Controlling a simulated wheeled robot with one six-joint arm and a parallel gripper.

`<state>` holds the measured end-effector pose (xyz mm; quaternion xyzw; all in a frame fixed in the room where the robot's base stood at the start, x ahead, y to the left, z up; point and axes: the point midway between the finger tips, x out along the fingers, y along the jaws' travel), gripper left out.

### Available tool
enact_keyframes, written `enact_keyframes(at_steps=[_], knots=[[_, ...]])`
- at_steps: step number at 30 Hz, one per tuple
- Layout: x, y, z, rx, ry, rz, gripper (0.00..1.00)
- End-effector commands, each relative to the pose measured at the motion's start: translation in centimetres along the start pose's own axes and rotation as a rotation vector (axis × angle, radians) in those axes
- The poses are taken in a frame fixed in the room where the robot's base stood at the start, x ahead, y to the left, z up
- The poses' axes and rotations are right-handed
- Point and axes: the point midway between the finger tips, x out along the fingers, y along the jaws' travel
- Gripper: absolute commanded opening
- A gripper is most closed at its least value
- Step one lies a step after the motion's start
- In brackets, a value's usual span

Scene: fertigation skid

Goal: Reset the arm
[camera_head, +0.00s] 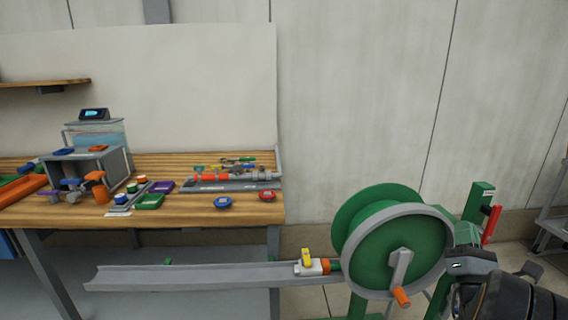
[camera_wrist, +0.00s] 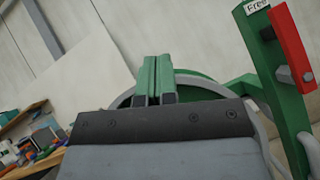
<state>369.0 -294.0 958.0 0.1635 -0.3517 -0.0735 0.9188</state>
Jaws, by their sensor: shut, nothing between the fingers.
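My gripper (camera_wrist: 155,76) shows in the wrist view as two green fingers side by side, shut with nothing held. In the head view my dark arm reaches in from the lower right corner. Its end is beside the right edge of the green hose reel (camera_head: 395,245), and I cannot tell whether it touches. The reel has a grey rim and a crank with an orange handle (camera_head: 401,297). In the wrist view part of the reel's rim shows behind my fingers.
A green post with a red lever (camera_head: 492,224) stands right of the reel; the red lever (camera_wrist: 291,44) is close in the wrist view. A grey trough (camera_head: 200,278) runs left from the reel. A wooden workbench (camera_head: 250,210) holds several parts. A step stand (camera_head: 552,225) is far right.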

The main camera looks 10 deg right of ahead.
Motion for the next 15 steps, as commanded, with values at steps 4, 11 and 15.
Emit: enact_keyframes(at_steps=[4, 11, 15], knots=[[2.8, 7.8, -2.3, -0.041, 0.218, 0.224, 0.0], [0.2, 24.3, -6.6, -0.303, 0.647, 0.884, 0.0], [-4.7, 30.3, -6.7, -0.564, 0.785, 1.355, 0.0]])
